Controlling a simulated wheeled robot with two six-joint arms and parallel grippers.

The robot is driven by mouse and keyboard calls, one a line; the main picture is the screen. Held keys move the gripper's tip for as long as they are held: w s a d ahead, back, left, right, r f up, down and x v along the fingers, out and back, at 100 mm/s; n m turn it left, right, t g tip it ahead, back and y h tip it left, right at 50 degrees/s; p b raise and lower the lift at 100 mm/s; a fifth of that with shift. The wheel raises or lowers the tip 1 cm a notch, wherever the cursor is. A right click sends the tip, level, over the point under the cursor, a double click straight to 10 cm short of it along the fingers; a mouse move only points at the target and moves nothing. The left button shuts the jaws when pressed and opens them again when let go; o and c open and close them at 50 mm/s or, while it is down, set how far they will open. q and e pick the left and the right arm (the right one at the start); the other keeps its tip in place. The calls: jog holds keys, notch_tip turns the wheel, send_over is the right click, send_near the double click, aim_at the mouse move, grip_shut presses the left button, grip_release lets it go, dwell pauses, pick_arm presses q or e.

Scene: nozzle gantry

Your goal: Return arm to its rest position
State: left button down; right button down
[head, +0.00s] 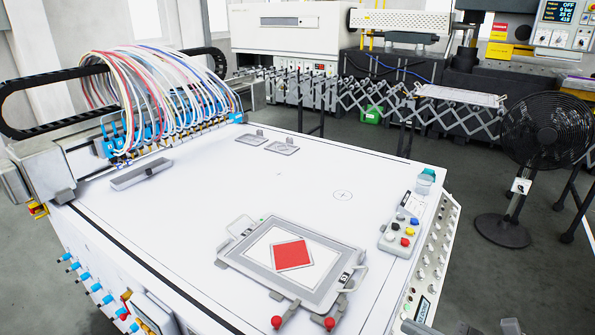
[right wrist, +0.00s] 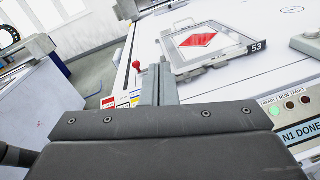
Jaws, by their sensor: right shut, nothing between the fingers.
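My right gripper (right wrist: 163,84) shows in the right wrist view, its grey fingers shut together with nothing between them. It is near the front edge of the white table (head: 180,235), apart from the grey framed plate (head: 240,262). That plate holds a white sheet with a red square (head: 292,254) turned on it, and also shows in the right wrist view (right wrist: 233,57). In the head view, only small grey parts at the bottom edge may be mine. My left gripper is in neither view.
A gantry with blue nozzles (head: 155,135) and bundled hoses stands at the table's back left. A button box (head: 401,235) sits on the right edge. Two red-knobbed levers (head: 277,321) stick out at the front. A black fan (head: 545,130) stands right. The table's middle is clear.

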jog(key=w+d+r+m+t+h, duration=0.15)
jog(key=d+m+t+h, duration=0.4)
jog(key=m, duration=0.55)
jog(key=d+r+m+t+h, duration=0.35)
jog(key=m+h, duration=0.35)
jog(key=m, duration=0.3)
jog(key=s+d+f+m+g+h, duration=0.6)
jog(key=f+m+h, duration=0.15)
jog(key=m, duration=0.65)
jog(key=s+a+f+m+g+y, duration=0.2)
jog(key=s+a+f+m+g, duration=0.3)
jog(key=s, duration=0.3)
jog(key=s+a+f+m+g+y, duration=0.2)
jog(key=s+f+m+g+y, duration=0.15)
jog(key=s+f+g, duration=0.3)
notch_tip(320, 180, down, 25)
jog(key=d, duration=0.1)
jog(key=s+f+g, duration=0.1)
jog(key=s+f, duration=1.5)
jog(key=shift+a+g, duration=0.35)
jog(key=shift+a, duration=0.1)
jog(key=shift+m, duration=0.25)
